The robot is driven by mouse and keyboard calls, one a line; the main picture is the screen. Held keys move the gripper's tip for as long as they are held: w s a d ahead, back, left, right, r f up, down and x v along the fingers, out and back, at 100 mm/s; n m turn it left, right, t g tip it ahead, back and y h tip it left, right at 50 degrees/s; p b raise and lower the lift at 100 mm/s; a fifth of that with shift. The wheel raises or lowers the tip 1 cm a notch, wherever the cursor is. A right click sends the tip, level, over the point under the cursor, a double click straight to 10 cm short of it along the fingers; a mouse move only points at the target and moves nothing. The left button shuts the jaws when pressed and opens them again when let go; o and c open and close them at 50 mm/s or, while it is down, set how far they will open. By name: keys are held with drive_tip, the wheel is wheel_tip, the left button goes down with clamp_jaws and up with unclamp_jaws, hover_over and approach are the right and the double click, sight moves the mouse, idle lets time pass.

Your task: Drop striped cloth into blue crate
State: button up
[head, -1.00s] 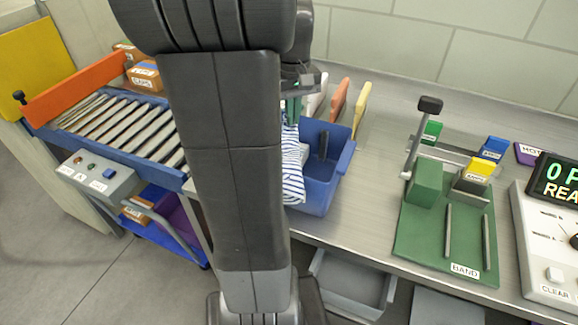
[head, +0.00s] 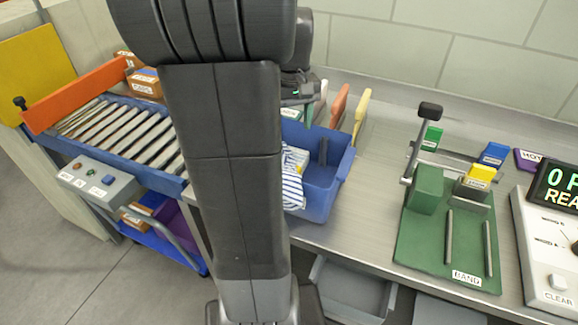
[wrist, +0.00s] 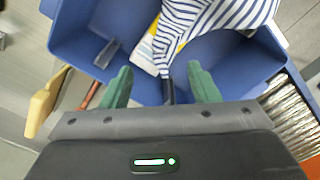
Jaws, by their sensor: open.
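The blue crate (head: 327,190) stands on the counter right of my arm; its left part is hidden behind the arm in the head view. The striped cloth (head: 292,182), white with blue stripes, lies in the crate's left side. In the wrist view the cloth (wrist: 215,22) drapes inside the crate (wrist: 75,30), with a white and yellow item partly under it. My gripper (wrist: 160,84) is open, its green fingers apart and empty, with the cloth beyond the fingertips. In the head view the gripper is mostly hidden by my arm.
A roller conveyor (head: 125,130) with an orange bar lies at left. Upright coloured handles (head: 361,112) stand behind the crate. A green band press (head: 450,235) and a control box (head: 550,240) are at right. Bare counter shows between crate and press.

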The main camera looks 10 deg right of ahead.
drive_tip(key=o, duration=0.7)
drive_tip(key=shift+r, duration=0.1)
wheel_tip(320, 180, up, 5)
drive_tip(key=p, duration=0.5)
drive_tip(key=shift+r, duration=0.15)
wheel_tip(320, 180, up, 14)
drive_tip(key=shift+f, duration=0.1)
drive_tip(key=shift+f, duration=0.1)
idle(0.3)
